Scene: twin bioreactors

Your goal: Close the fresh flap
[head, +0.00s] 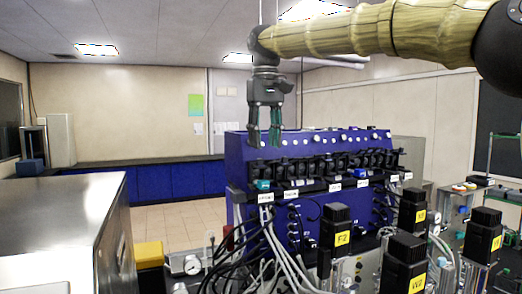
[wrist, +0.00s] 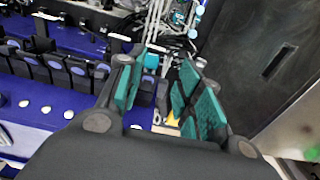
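A blue bioreactor unit (head: 300,147) carries a row of black flaps (head: 330,163) along its front, with small white labels below. The labels are too small to read, so I cannot tell which flap is the fresh one. A teal piece (head: 263,185) sits at the row's left end; a teal piece also shows between my fingertips in the wrist view (wrist: 151,60). My gripper (head: 264,140) points down over the unit's left end, its teal-padded fingers apart. In the wrist view my gripper (wrist: 160,80) is open with nothing clearly held. Whether it touches a flap is unclear.
Black pump motors (head: 336,228) with yellow labels stand in front of the unit, at the lower right. Several hoses and cables (head: 275,240) hang below the flaps. A steel-topped cabinet (head: 60,215) stands at the left. Open floor (head: 170,215) lies between it and the unit.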

